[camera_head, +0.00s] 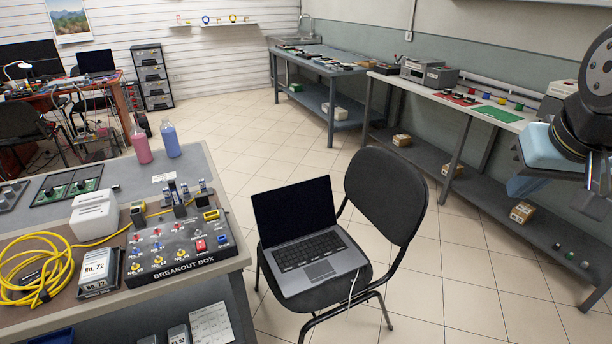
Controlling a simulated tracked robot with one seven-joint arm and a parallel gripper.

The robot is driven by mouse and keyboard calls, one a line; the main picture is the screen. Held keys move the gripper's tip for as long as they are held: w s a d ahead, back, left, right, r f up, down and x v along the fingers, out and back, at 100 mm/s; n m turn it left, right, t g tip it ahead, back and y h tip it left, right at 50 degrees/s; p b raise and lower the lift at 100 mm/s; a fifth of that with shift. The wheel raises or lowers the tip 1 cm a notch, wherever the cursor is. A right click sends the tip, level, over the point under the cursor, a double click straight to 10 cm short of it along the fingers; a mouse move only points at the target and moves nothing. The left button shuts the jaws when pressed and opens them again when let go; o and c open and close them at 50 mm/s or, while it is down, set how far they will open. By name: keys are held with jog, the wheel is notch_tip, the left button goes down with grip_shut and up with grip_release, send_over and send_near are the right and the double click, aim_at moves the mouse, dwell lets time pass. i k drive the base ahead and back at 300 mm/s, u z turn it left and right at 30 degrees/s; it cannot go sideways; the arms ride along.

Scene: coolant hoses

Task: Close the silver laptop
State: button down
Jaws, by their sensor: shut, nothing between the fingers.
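The silver laptop (317,259) stands open on the seat of a black chair in the middle of the view. Its dark screen (294,210) is raised at the back left, tilted slightly back, and its keyboard faces up. A white cable (353,285) hangs by its right front corner. Part of my arm (581,118) shows at the right edge, well to the right of the laptop and apart from it.
The black chair's backrest (386,194) rises right of the laptop. At left, a workbench holds a breakout box (180,248), a yellow hose (35,268) and two bottles (141,143). Long benches (464,108) line the right wall. Tiled floor (455,265) is clear right of the chair.

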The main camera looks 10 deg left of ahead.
aim_at(293, 212)
jog(key=z, duration=0.9)
jog(key=i, duration=3.6)
jog(key=u, duration=1.45)
jog(key=i, duration=0.7)
jog(key=u, duration=0.05)
